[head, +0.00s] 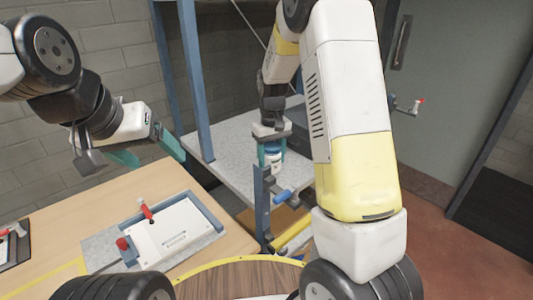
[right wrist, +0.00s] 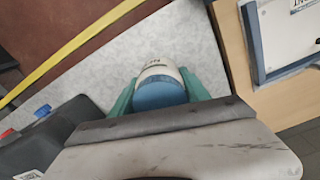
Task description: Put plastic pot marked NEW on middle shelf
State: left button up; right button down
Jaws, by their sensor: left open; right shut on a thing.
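My right gripper (head: 272,146) is shut on a small plastic pot (head: 273,156), holding it over the grey speckled shelf (head: 222,160) of the blue-framed rack. In the right wrist view the pot (right wrist: 160,88) has a blue end and a white body, gripped between teal fingers (right wrist: 160,95). Dark print shows on its white side, too small to read. I cannot tell whether the pot touches the shelf (right wrist: 187,38). My left gripper (head: 148,152) is open and empty above the wooden table.
A blue rack post (head: 262,205) stands at the shelf's front corner, near a blue-handled valve (head: 283,196). A dark case (right wrist: 50,135) sits on the shelf close to the pot. The wooden table (head: 120,205) bears a framed white panel (head: 170,238). A yellow strip (right wrist: 75,45) runs beside the shelf.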

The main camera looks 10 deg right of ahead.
jog(key=shift+f, duration=2.2)
jog(key=shift+f, duration=0.15)
jog(key=c, duration=0.5)
grip_release()
